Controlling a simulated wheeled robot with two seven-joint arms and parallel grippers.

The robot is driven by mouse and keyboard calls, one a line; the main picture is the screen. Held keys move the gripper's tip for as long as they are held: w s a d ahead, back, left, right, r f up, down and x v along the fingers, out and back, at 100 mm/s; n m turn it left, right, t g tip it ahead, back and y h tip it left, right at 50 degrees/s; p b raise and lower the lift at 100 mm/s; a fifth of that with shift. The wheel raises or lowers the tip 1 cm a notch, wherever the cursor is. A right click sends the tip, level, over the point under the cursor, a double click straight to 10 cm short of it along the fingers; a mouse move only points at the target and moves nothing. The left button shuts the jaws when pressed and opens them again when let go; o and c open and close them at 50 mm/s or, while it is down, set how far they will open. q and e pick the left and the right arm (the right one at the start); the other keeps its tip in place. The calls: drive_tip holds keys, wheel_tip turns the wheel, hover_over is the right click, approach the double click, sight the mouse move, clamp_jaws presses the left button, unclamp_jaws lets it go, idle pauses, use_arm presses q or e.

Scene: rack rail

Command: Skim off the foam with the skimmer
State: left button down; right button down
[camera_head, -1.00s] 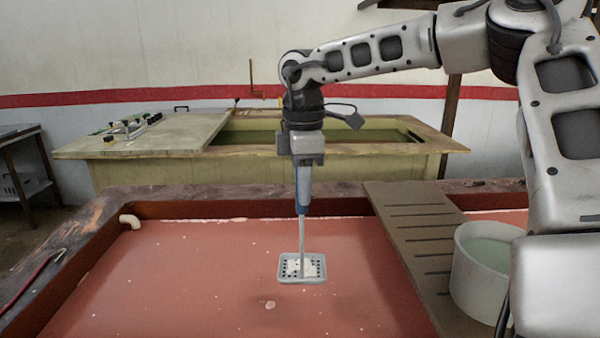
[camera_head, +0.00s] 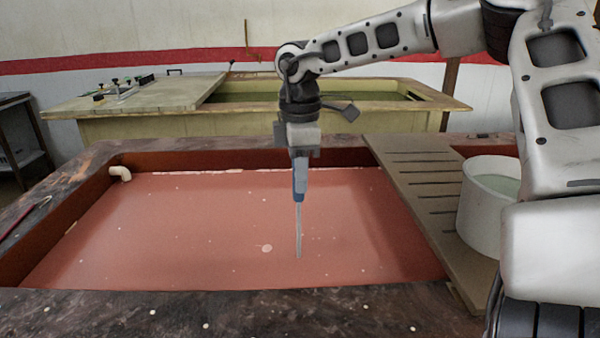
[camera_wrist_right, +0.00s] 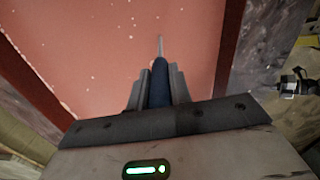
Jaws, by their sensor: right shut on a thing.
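My right gripper (camera_head: 299,158) is shut on the blue handle of the skimmer (camera_head: 298,190) and holds it upright over the tank. The skimmer's thin shaft goes down into the reddish liquid (camera_head: 180,215); its head is hidden under the surface. In the right wrist view the blue handle (camera_wrist_right: 160,84) sits between the two fingers (camera_wrist_right: 157,88). My left gripper is not in view.
A slatted brown board (camera_head: 420,190) lies across the tank's right side. A white bucket (camera_head: 480,215) with pale liquid stands on it, close to my right arm. A white pipe elbow (camera_head: 120,173) sticks out at the back left. A second vat (camera_head: 240,124) stands behind.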

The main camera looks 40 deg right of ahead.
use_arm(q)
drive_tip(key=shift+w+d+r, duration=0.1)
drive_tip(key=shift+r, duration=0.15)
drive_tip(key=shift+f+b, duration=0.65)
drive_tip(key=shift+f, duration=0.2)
use_arm(e)
drive_tip(key=w+a, duration=0.4)
drive_tip(key=a, duration=0.1)
drive_tip(key=shift+w+a, duration=0.25)
drive_tip(key=shift+w, duration=0.05)
